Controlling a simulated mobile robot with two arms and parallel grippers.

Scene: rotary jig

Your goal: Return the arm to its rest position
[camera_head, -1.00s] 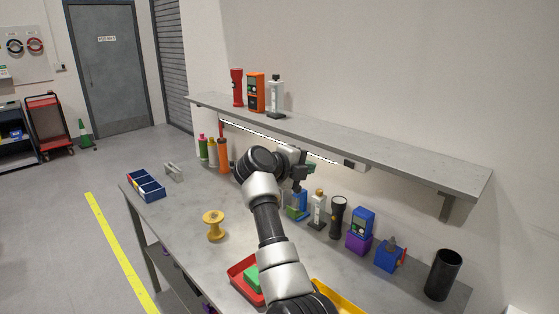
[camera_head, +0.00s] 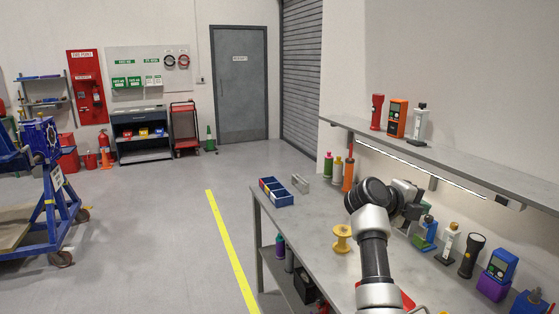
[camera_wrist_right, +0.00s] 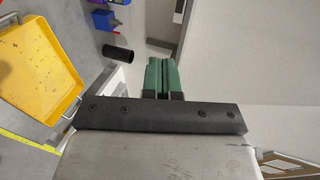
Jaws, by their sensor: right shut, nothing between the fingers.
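My right arm (camera_head: 372,255) reaches up over the grey workbench (camera_head: 320,235) in the head view, bent at a dark joint. My right gripper (camera_head: 413,212) is above the back of the bench, below the wall shelf, partly hidden by its own wrist. In the right wrist view its two green fingers (camera_wrist_right: 163,76) are together with nothing between them. My left gripper is in neither current view.
Near the arm stand a yellow spool (camera_head: 342,240), a black flashlight (camera_head: 471,256) and several bottles and devices. The shelf (camera_head: 450,160) overhangs the back. A blue divided bin (camera_head: 276,192) sits at the far end. A yellow tray (camera_wrist_right: 38,75) shows in the wrist view.

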